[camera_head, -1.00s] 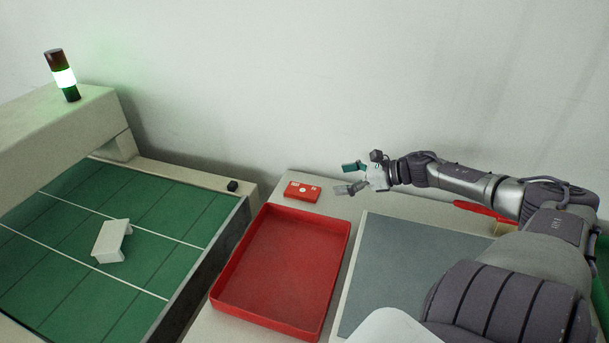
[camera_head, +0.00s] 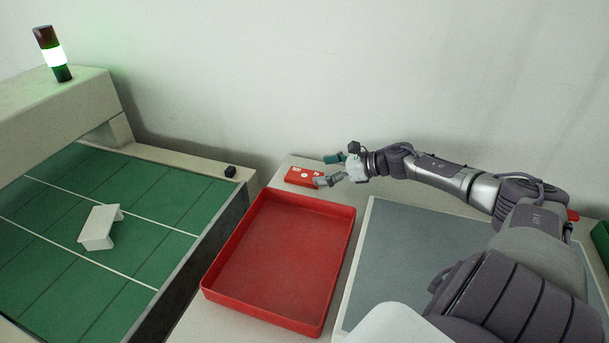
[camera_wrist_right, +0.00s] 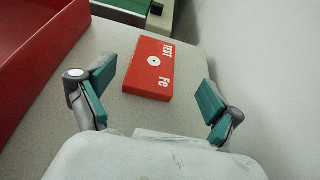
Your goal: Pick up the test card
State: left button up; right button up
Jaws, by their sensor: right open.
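The test card is a flat red block (camera_wrist_right: 150,82) with white "TEST" and "Fe" lettering and a white round mark, lying on the pale table in the right wrist view. In the head view the test card (camera_head: 300,176) lies behind the red tray, near the wall. My right gripper (camera_head: 326,169) is open, just right of the card. In the right wrist view its teal-padded fingers (camera_wrist_right: 155,103) stand apart on either side of the card's near end, with nothing held. My left gripper is not in view.
An empty red tray (camera_head: 347,238) stands in front of the card. A grey mat (camera_head: 400,250) lies to the right. At left, a green conveyor bed (camera_head: 150,215) holds a white bracket-shaped part (camera_head: 99,226). A signal tower (camera_head: 54,55) glows green. The wall is close behind.

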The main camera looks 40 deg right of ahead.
aim_at(294, 172)
jog(key=shift+a+r+p+x, duration=0.1)
jog(key=shift+a+p+x, duration=0.05)
jog(key=shift+x, duration=0.9)
jog(key=shift+a+r+p+x, duration=0.1)
jog(key=shift+r+p+x, duration=0.1)
jog(key=shift+x, duration=0.85)
jog(key=shift+a+r+p+x, duration=0.1)
jog(key=shift+a+p+x, duration=0.05)
jog(key=shift+x, duration=0.9)
jog(key=shift+w+a+f, duration=0.2)
jog(key=shift+w+f, duration=0.1)
jog(key=shift+w, duration=0.05)
jog(key=c, duration=1.2)
jog(key=shift+c, duration=0.4)
jog(key=shift+r, duration=0.15)
